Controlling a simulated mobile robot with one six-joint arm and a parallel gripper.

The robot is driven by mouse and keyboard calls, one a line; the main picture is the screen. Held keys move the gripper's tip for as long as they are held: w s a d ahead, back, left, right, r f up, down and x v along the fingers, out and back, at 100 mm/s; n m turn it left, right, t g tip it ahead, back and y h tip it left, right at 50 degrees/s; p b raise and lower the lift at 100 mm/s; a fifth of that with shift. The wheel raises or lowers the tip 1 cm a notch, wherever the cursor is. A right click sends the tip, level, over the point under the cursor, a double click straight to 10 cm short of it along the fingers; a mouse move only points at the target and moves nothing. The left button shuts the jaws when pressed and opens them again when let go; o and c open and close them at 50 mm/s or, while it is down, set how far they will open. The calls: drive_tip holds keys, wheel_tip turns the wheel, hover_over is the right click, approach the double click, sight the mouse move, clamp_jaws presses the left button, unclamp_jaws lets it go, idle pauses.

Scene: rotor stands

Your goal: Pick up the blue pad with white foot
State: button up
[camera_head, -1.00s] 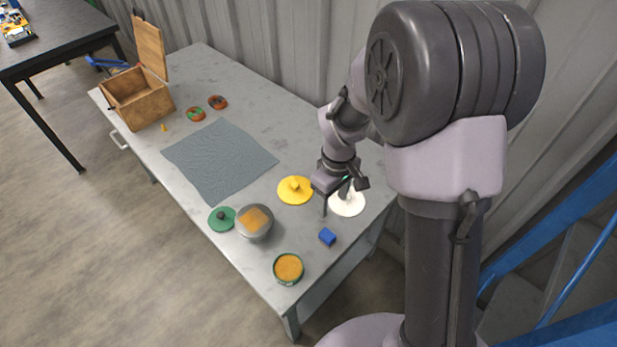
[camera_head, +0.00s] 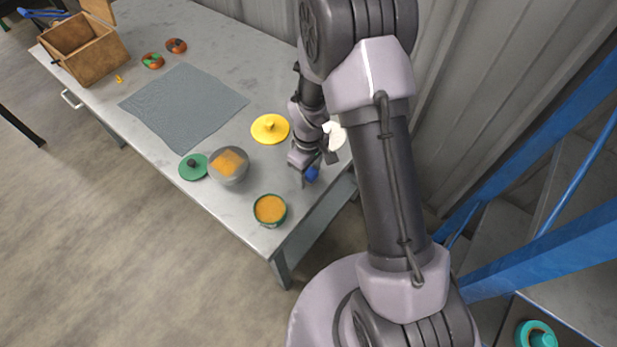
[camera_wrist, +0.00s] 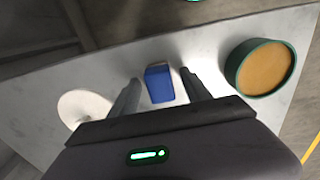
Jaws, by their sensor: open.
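The blue pad (camera_wrist: 160,84) lies on the grey table, between the open fingers of my gripper (camera_wrist: 160,83) in the wrist view. A pale strip shows along its far edge. In the head view the blue pad (camera_head: 311,174) is partly hidden by my gripper (camera_head: 306,178), which is just above or beside it. The fingers stand apart on both sides and do not appear to touch the pad.
A green tin with orange contents (camera_head: 270,209) stands near the table's front corner. A white disc (camera_head: 337,136), a yellow lid (camera_head: 270,128), a metal bowl (camera_head: 229,170) and a green lid (camera_head: 193,166) are around. A grey mat (camera_head: 183,108) and wooden box (camera_head: 84,46) lie farther left.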

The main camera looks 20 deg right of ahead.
sight(309, 170)
drive_tip(key=shift+r, duration=0.2)
drive_tip(key=shift+c, duration=0.8)
clamp_jaws()
wheel_tip(309, 170, up, 10)
drive_tip(key=p, duration=0.4)
drive_tip(key=shift+c, duration=2.3)
unclamp_jaws()
clamp_jaws()
